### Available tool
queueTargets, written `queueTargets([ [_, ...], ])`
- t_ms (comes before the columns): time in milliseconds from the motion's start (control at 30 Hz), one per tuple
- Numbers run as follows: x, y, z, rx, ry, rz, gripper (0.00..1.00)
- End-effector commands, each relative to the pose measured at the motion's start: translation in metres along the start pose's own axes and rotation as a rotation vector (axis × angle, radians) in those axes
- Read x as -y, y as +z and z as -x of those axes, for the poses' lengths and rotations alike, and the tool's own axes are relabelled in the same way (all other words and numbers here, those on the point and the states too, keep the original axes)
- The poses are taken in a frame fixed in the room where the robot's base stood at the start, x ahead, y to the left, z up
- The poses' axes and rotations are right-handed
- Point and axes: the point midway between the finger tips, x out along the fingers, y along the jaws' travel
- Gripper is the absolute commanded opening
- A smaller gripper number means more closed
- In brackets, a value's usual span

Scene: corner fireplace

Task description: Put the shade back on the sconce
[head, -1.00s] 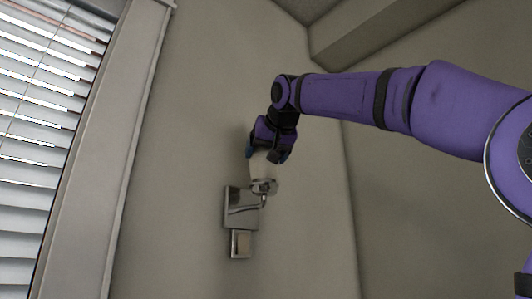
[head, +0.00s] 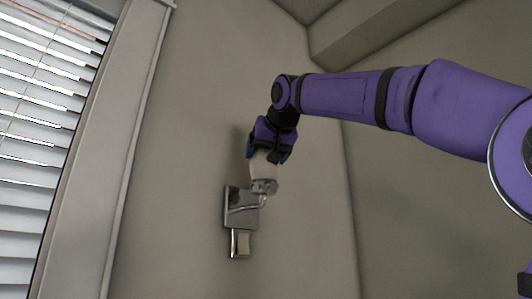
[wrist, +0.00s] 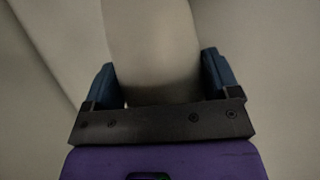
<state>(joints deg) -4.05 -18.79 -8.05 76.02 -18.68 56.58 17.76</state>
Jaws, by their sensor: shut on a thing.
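The sconce (head: 241,208) is a shiny metal plate on the wall with a curved arm that ends in a round metal holder (head: 264,187). The pale shade (head: 263,168) is directly above the holder, with its lower end at or very near it; I cannot tell if it is seated. My gripper (head: 268,155) is shut on the shade from above. In the wrist view the shade (wrist: 153,50) fills the middle, between the two blue fingers of my gripper (wrist: 160,85). The shade's upper part is hidden by my gripper in the head view.
A wall corner (head: 347,200) is to the right. The wall around the sconce is otherwise bare.

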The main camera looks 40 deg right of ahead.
Motion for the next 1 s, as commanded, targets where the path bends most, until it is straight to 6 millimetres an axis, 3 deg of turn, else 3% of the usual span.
queueTargets([
  [867, -0.0005, 0.0081, -0.0034, -0.001, 0.0, 0.0, 0.69],
  [900, -0.0005, 0.0081, -0.0035, -0.001, 0.0, 0.0, 0.89],
  [967, -0.0005, 0.0081, -0.0035, -0.001, 0.0, 0.0, 1.0],
  [1000, -0.0005, 0.0081, -0.0035, -0.001, 0.0, 0.0, 1.0],
])
